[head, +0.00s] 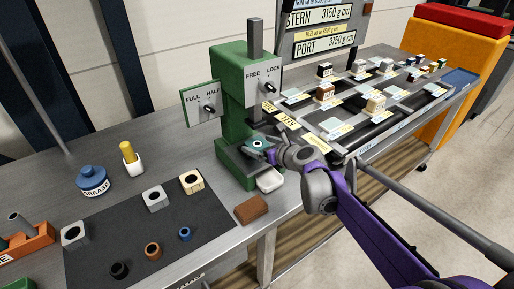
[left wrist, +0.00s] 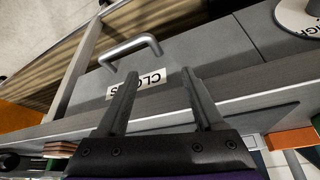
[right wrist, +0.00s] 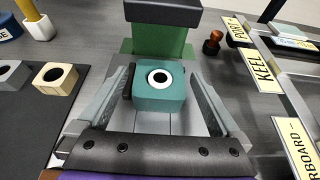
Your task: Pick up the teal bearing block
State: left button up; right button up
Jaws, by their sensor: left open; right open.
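The teal bearing block (head: 258,144) has a pale ring with a dark hole in its top. It sits on the base of the green press (head: 233,122). In the right wrist view the block (right wrist: 160,96) lies between the fingers of my right gripper (right wrist: 162,76). The right gripper (head: 267,149) is open, with a gap at the right finger; a dark part lies between the block and the left finger. My left gripper (left wrist: 160,74) is open and empty, over the table's front edge near a drawer handle (left wrist: 130,50); it is not in the head view.
A dark mat (head: 135,222) left of the press holds grey and cream blocks and several rings. A white item (head: 270,180) and a brown block (head: 251,209) lie in front of the press. A grease pot (head: 92,182) stands behind the mat. Labelled rails (head: 345,125) fill the right side.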

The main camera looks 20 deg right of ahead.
jog(key=shift+c, duration=0.2)
jog(key=shift+w, duration=0.1)
grip_shut()
dwell(0.4)
